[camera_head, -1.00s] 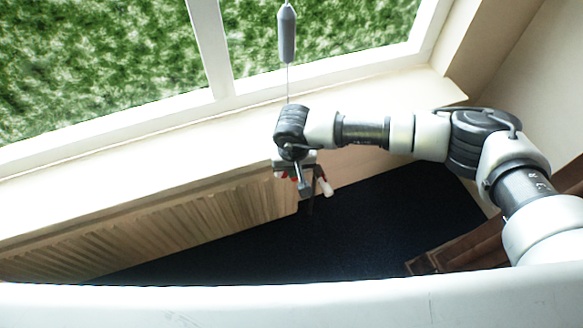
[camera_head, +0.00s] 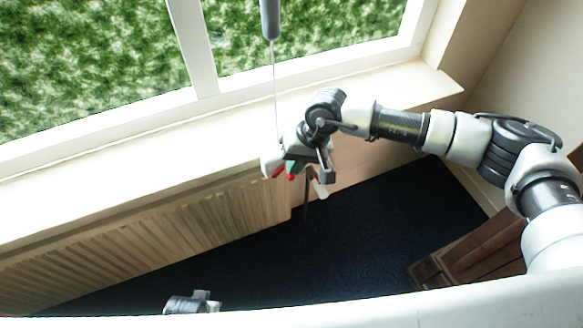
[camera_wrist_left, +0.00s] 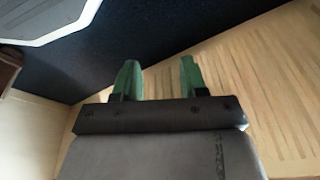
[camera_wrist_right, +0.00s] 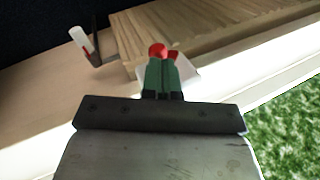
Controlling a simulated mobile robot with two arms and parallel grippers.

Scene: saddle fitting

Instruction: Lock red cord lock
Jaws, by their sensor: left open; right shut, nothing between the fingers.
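A small red piece, apparently the red cord lock (camera_head: 279,171), sits at the window sill's front edge beside a whitish part. In the right wrist view the red piece (camera_wrist_right: 157,50) shows just beyond my fingertips; whether they touch it I cannot tell. My right gripper (camera_head: 291,167) has its green fingers shut with nothing between them. The fingers (camera_wrist_right: 160,68) hide part of the lock. My left gripper (camera_wrist_left: 160,72) is open and empty in the left wrist view, over dark floor and the ribbed radiator. Only a bit of my left arm shows at the head view's bottom.
A thin cord (camera_head: 274,85) with a grey weight (camera_head: 270,18) hangs by the window. A white-ended handle (camera_wrist_right: 82,38) with a dark bracket stands near the lock. The ribbed radiator (camera_head: 180,228) is below the sill. A brown wooden piece (camera_head: 470,258) is at lower right.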

